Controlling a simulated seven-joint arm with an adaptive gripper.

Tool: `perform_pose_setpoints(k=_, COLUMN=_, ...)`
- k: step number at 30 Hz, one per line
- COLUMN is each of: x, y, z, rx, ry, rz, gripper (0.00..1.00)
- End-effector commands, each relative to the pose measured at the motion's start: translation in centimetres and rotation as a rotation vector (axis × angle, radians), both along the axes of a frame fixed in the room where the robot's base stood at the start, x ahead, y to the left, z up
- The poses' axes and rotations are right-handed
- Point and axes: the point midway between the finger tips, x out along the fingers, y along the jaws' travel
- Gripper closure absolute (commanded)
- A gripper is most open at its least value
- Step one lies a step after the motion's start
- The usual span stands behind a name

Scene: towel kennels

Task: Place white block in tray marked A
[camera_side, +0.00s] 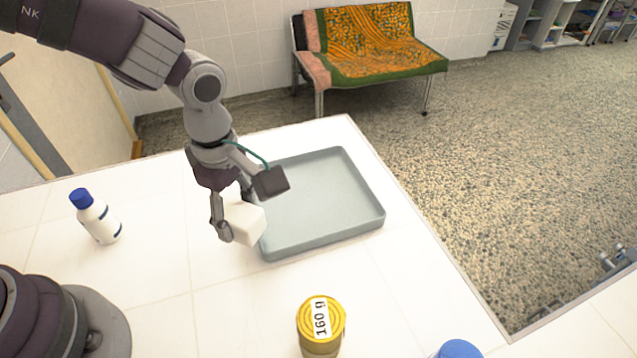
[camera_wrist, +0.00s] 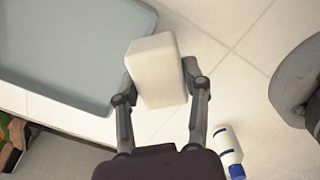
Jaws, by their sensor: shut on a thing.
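My gripper (camera_side: 230,218) is shut on a white block (camera_side: 244,224), holding it tilted beside the left edge of a grey tray (camera_side: 325,195). In the wrist view the block (camera_wrist: 157,72) sits between the two fingers of my gripper (camera_wrist: 157,90), and the tray (camera_wrist: 75,45) is to its left. I cannot tell exactly how high the block is above the table. No mark A shows on the visible parts of the tray. The tray looks empty.
A white bottle with a blue cap (camera_side: 97,218) stands at the left of the table. A yellow tin labelled 160 g (camera_side: 321,325) stands in front of the tray. A blue-topped thing (camera_side: 459,349) is cut off at the bottom edge. The tiles between are clear.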

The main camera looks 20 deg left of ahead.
Motion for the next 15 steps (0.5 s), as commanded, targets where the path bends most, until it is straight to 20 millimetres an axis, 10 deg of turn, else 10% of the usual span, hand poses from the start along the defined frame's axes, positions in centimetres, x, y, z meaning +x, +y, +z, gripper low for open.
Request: perform_pose_setpoints(k=15, x=6.8, y=-3.1, z=-1.4, rx=0.003, ry=0.004, rz=0.000, gripper=0.96)
